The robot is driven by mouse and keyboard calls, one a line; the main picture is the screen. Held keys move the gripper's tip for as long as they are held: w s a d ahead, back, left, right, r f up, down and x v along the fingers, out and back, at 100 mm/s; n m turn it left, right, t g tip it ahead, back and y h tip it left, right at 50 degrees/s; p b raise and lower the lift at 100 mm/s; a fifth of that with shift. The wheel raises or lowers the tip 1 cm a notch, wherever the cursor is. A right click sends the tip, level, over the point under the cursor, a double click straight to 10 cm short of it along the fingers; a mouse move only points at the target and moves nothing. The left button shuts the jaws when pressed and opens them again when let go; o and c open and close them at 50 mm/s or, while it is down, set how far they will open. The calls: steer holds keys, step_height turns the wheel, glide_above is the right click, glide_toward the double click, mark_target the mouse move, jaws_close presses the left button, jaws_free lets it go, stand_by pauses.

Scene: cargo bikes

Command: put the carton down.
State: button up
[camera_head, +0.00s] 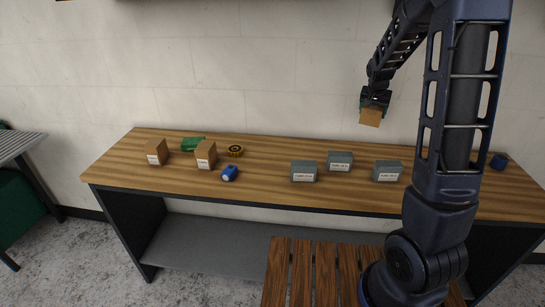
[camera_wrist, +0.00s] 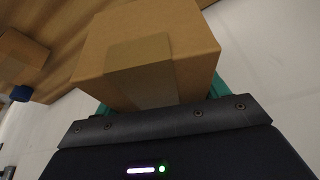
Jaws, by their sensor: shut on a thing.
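A brown cardboard carton (camera_head: 371,117) is held in my gripper (camera_head: 374,101), up in the air above the back right part of the wooden workbench (camera_head: 270,187). In the wrist view the carton (camera_wrist: 150,55) fills the upper middle, with green finger parts (camera_wrist: 217,86) showing at its side. The gripper is shut on it. The carton is clear of the bench top. Two other brown cartons stand on the bench at the left: one (camera_head: 156,152) farther left, one (camera_head: 206,155) nearer the middle.
Bench between is clear.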

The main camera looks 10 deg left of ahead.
steer(key=s+a+r+n, duration=0.1)
steer(key=s+a, duration=0.2)
steer(key=a, duration=1)
steer(key=s+a+r+n+y, duration=0.1)
steer(key=s+a+n, duration=0.1)
steer(key=a, duration=1.2)
steer(key=s+a+r+n, duration=0.1)
steer(key=s+a+r, duration=0.15)
steer(key=a, duration=1.05)
steer(key=f, duration=2)
steer(key=shift+s+a+f, duration=0.1)
steer(key=shift+s, duration=0.2)
steer(key=o, duration=1.2)
steer(key=shift+f, duration=0.1)
steer(key=shift+o, duration=0.2)
steer(key=v, duration=1.2)
steer(key=shift+s+d, duration=0.2)
steer(key=shift+d, duration=0.05)
